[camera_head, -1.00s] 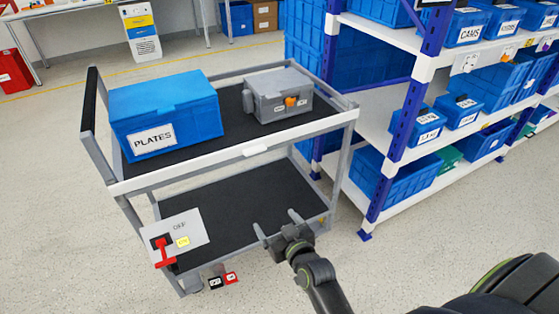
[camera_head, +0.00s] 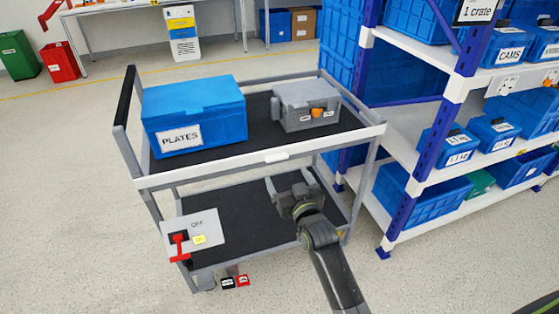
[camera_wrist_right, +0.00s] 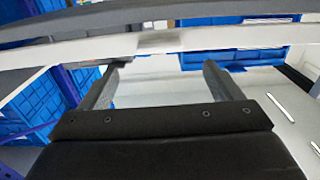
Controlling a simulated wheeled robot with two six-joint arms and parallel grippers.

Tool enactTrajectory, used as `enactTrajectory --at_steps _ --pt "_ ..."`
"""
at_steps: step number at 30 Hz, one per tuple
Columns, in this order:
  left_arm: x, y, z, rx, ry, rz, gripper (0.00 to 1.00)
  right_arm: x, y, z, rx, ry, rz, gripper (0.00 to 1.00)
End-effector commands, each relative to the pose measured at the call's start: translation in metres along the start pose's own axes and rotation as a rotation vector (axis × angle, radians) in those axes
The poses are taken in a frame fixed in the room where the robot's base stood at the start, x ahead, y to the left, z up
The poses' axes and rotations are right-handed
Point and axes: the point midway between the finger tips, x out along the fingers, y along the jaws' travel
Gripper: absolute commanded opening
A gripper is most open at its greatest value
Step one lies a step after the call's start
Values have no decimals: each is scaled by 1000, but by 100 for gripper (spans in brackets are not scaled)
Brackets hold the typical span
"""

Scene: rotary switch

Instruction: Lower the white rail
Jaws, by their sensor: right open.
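The white rail (camera_head: 220,167) runs along the near long side of the cart's top shelf, with a small white tab (camera_head: 275,156) near its middle. In the right wrist view the white rail (camera_wrist_right: 230,38) crosses the top of the picture, with a greyish patch at its middle. My right gripper (camera_head: 289,178) is open and empty, just below the tab in the head view. Its two fingers (camera_wrist_right: 161,70) point toward the rail and appear apart from it. My left gripper is out of view.
A blue PLATES box (camera_head: 195,115) and a grey box (camera_head: 306,106) with an orange knob stand on the cart's top shelf. A panel (camera_head: 205,228) with a red lever is at the cart's lower left. Blue-and-white shelving (camera_head: 430,150) stands close on the right.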

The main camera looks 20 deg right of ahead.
Motion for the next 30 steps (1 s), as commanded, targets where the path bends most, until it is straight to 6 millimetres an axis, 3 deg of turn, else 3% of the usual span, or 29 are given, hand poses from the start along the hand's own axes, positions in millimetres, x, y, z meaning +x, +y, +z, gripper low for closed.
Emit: enactTrajectory --at_steps 6,12,26,30 --pt "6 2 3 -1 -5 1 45 41 0 1 -2 2 -1 85" --pt "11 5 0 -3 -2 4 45 66 0 2 -2 0 0 85" --pt "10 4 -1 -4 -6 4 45 76 0 0 -1 0 0 85" --pt "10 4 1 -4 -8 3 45 76 0 1 -1 0 0 68"
